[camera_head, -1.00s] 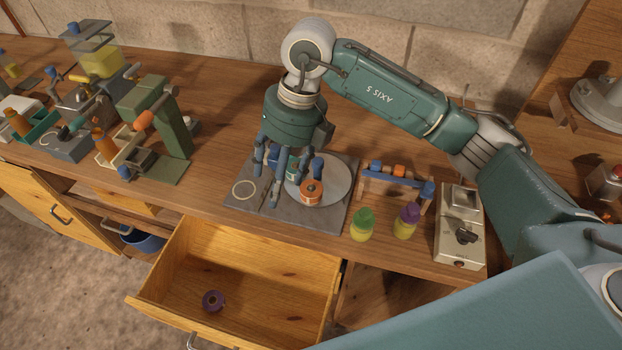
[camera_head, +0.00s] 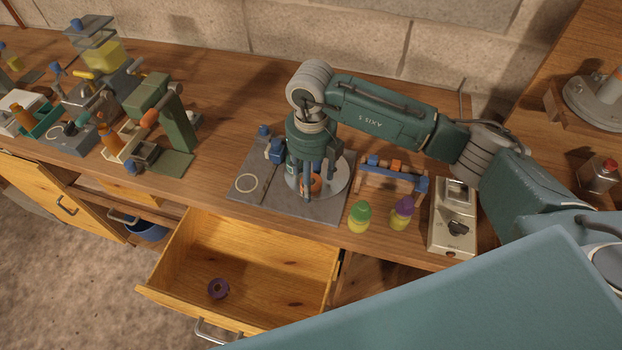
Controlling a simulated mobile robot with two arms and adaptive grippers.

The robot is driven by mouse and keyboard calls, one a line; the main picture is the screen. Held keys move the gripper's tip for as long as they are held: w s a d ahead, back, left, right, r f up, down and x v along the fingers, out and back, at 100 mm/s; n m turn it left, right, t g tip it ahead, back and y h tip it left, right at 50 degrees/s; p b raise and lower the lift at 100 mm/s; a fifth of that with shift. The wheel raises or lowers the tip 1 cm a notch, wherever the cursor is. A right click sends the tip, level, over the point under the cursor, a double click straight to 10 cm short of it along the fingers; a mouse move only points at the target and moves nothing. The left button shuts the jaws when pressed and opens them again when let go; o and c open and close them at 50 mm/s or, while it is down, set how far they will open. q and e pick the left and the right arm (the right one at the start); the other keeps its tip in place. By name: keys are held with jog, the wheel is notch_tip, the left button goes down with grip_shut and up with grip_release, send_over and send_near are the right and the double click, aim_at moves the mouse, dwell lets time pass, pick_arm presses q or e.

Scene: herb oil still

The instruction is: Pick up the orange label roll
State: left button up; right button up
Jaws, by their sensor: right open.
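The orange label roll (camera_head: 315,186) sits on the round light plate (camera_head: 338,184) of the grey base on the workbench. It is partly hidden by the fingers of my right gripper (camera_head: 316,190). My right gripper points down over the roll, with its fingers apart on either side of it. The jaws are open; I cannot tell whether any finger touches the roll. My left gripper is not in view.
Blue-capped bottles (camera_head: 275,150) stand close left of my right gripper. A small rack (camera_head: 390,182), a green-capped bottle (camera_head: 360,216), a purple-capped bottle (camera_head: 402,213) and a switch box (camera_head: 453,220) stand to the right.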

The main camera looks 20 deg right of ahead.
jog(key=shift+f, duration=0.35)
jog(key=c, duration=1.2)
jog(key=shift+r, duration=0.1)
jog(key=shift+c, duration=0.2)
